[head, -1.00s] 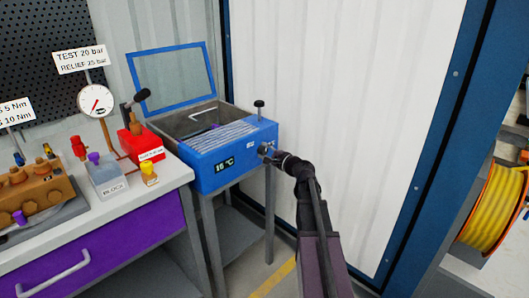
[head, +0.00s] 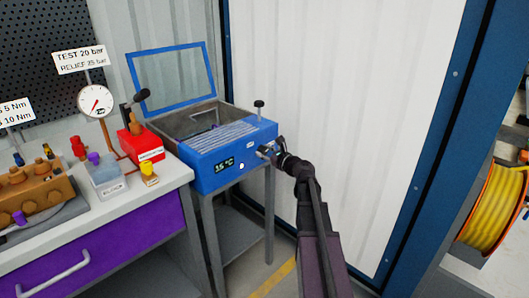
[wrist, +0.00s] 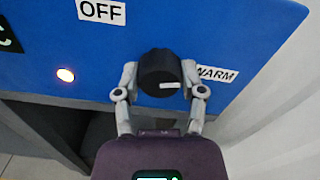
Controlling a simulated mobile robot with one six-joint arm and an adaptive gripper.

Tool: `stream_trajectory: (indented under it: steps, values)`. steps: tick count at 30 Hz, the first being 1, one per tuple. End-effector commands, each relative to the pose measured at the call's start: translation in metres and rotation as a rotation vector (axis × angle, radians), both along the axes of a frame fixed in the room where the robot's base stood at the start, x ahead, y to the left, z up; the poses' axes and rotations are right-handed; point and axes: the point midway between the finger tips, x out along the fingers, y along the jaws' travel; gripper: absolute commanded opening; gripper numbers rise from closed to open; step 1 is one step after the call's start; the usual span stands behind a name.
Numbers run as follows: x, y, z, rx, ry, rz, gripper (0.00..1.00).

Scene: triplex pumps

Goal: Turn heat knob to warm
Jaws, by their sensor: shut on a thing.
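The heat knob (wrist: 158,66) is black and round, with a white pointer mark, on the front of a blue heater box (head: 212,178). In the wrist view its mark lies nearly level, on the side towards the WARM label (wrist: 217,75). The OFF label (wrist: 102,11) is up and left of the knob. My gripper (wrist: 160,80) has one finger on each side of the knob and is shut on it. In the head view my gripper (head: 268,151) is at the right end of the box front and hides most of the knob. An orange-white lamp (wrist: 66,75) glows left of the knob.
The box stands on a grey metal stand with its blue-framed lid (head: 172,78) open. A bench (head: 130,197) with a gauge (head: 96,101) and a red box (head: 140,146) is to the left. A pale wall is close on the right.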

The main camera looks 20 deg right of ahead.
Motion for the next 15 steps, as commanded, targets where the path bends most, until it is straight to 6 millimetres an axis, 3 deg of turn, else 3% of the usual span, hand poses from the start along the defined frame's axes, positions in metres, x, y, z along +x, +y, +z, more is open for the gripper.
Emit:
stream_trajectory:
  steps: [15]
  values:
    - [0.0021, -0.0002, 0.0007, 0.237, 0.084, 0.001, 0.05]
